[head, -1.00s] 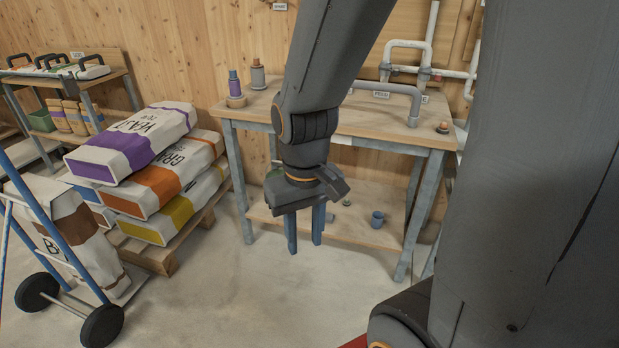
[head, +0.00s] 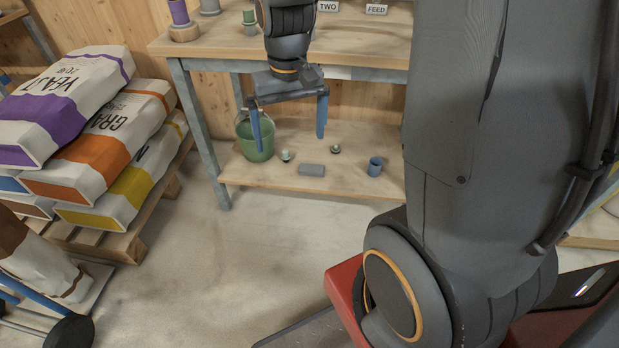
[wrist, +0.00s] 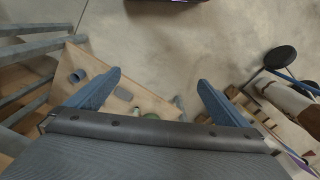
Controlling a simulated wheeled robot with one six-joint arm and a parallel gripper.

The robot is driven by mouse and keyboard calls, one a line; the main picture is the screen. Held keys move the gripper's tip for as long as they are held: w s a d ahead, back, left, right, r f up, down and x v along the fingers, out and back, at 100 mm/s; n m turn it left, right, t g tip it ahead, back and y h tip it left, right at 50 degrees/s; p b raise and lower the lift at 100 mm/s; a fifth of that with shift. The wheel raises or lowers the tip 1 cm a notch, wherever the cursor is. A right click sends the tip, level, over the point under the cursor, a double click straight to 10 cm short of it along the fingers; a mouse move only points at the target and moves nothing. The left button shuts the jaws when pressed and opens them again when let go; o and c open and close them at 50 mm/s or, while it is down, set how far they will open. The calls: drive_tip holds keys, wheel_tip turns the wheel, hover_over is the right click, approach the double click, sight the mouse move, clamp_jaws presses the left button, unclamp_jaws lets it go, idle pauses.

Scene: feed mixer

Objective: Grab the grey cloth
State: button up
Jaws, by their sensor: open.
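The grey cloth (head: 311,170) looks like a small, flat, folded grey block. It lies on the lower shelf of the workbench, near the shelf's front edge. In the wrist view a small grey shape that seems to be the cloth (wrist: 123,94) shows beside one finger. My gripper (head: 291,138) is open and empty, its two blue fingers pointing down. It hangs above and in front of the lower shelf, apart from the cloth. In the wrist view my gripper (wrist: 159,78) has nothing between its fingers.
On the lower shelf (head: 262,178) stand a green bucket (head: 254,142), a blue cup (head: 375,166) and two small round pieces beside the cloth. The benchtop (head: 225,45) overhangs the shelf. Feed sacks (head: 110,140) are stacked on a pallet at left. The floor in front is clear.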

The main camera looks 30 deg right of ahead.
drive_tip(key=w+d+f+m+b, duration=0.1)
drive_tip(key=w+d+f+b, duration=0.1)
drive_tip(key=w+f+b, duration=0.65)
drive_tip(key=w+d+f+m+b, duration=0.1)
drive_tip(key=w+d+f+b, duration=0.1)
drive_tip(key=w+f+b, duration=0.65)
drive_tip(key=m+b, duration=0.3)
drive_tip(key=b, duration=0.7)
hover_over(312, 168)
drive_tip(key=f, duration=2.7)
drive_tip(key=shift+s+a, duration=0.15)
drive_tip(key=shift+s, duration=0.1)
drive_tip(key=shift+w+d+f+b, duration=0.15)
drive_tip(key=shift+f+b, duration=0.5)
drive_tip(key=shift+f, duration=0.65)
drive_tip(key=shift+w+d+f+b, duration=0.15)
drive_tip(key=shift+f+b, duration=0.5)
drive_tip(key=shift+f, duration=0.65)
drive_tip(key=shift+a, duration=0.1)
drive_tip(key=shift+r, duration=0.1)
drive_tip(key=c, duration=0.9)
